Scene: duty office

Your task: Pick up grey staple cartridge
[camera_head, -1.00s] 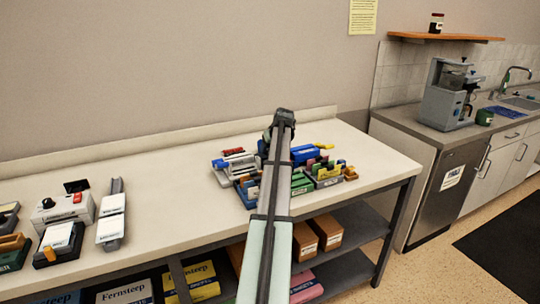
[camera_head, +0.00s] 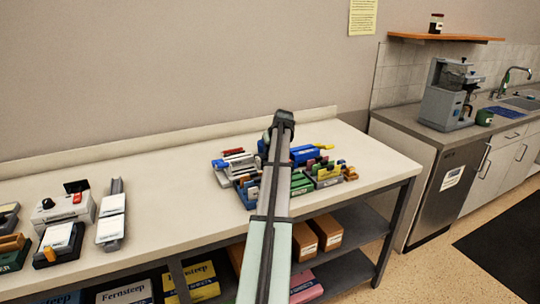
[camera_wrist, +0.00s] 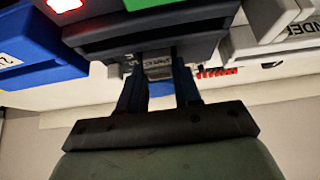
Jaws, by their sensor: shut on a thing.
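My gripper (camera_wrist: 158,84) shows close up in the wrist view, its two dark fingers on either side of a small grey piece with a pale printed label, which looks like the grey staple cartridge (camera_wrist: 158,69). The fingers are shut on it. Dark grey block-like things with a green patch crowd around its far end, so most of it is hidden. In the head view my gripper (camera_head: 279,127) is at the back of the cluster of office items on the bench, and my arm hides the cartridge there.
A blue item (camera_wrist: 35,50) and a white lettered item (camera_wrist: 268,45) flank the gripper closely. A coffee machine (camera_head: 445,95) stands on the counter at right.

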